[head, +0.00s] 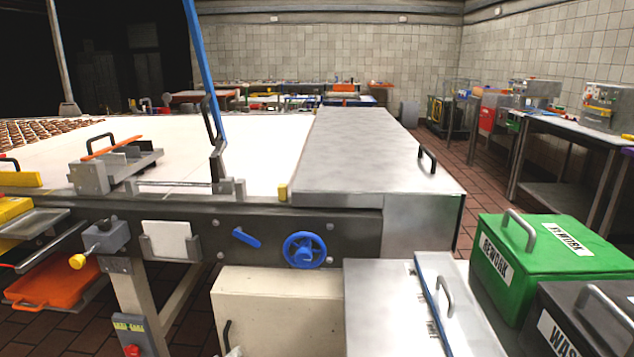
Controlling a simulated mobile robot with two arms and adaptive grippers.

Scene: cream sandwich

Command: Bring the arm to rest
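Neither of my grippers shows in the head view, and no part of my arms can be made out clearly. A conveyor line with a wide white belt (250,150) stands in front of me. Its dark front frame carries a blue handwheel (304,250) and a blue lever (246,237). A tall blue bar (203,50) rises from the frame near a black handle (211,120). A metal cover (365,150) with a black handle lies over the belt's right part.
A green REWORK box (540,262) and a dark box labelled WA… (585,325) stand at the lower right. A cream cabinet (275,312) and a metal-topped unit (385,300) are close in front. Orange tray (50,285) at lower left. Tiled floor (470,175) is open beyond the cover.

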